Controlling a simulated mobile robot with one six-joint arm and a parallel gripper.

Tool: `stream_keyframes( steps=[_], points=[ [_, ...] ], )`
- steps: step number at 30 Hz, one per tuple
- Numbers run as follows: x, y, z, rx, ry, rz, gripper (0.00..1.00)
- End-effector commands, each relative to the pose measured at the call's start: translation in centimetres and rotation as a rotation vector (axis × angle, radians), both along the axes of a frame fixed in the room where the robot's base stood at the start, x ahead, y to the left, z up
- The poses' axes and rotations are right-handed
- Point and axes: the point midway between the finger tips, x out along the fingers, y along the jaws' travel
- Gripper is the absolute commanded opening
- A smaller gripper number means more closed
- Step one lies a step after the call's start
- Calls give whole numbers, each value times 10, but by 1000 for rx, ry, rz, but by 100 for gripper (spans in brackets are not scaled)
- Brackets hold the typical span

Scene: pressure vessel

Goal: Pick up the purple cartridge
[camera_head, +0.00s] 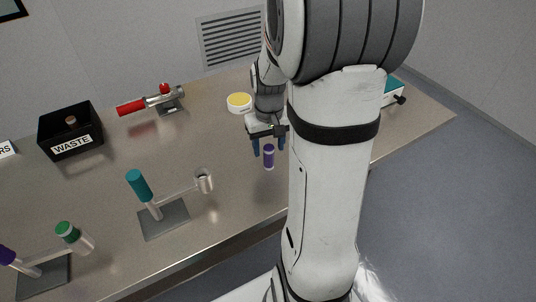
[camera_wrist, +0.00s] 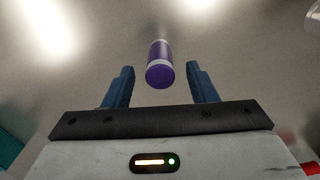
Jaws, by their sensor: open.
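The purple cartridge (camera_head: 268,157) stands upright on the metal table, near its front edge in the head view. It has pale bands near its ends. In the wrist view the purple cartridge (camera_wrist: 160,66) lies ahead of and between the two blue fingers. My gripper (camera_head: 269,150) is open and points down at it, with the fingertips close to its upper part. In the wrist view my gripper (camera_wrist: 161,75) shows a gap on both sides of the cartridge, and neither finger visibly touches it.
A stand with a teal cylinder (camera_head: 139,185) and a metal cup (camera_head: 203,181) is left of the cartridge. A white, yellow-topped container (camera_head: 239,103) is behind. A black WASTE bin (camera_head: 70,146) and red-handled metal fitting (camera_head: 162,99) stand farther back. My arm hides the table's right part.

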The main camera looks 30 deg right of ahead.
Motion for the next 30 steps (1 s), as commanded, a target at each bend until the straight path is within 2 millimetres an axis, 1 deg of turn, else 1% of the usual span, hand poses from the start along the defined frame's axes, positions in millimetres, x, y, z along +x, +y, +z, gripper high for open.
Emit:
stream_keyframes(
  steps=[1, 3, 10, 11, 28, 30],
  points=[
    [0, 0, -6, 0, 2, 0, 52],
    [-1, 0, -10, 0, 2, 0, 52],
    [0, 0, -11, 0, -1, 1, 52],
    [0, 1, -11, 0, -1, 1, 50],
    [0, 1, -11, 0, -1, 2, 4],
    [0, 1, -11, 0, -1, 2, 3]
  ],
)
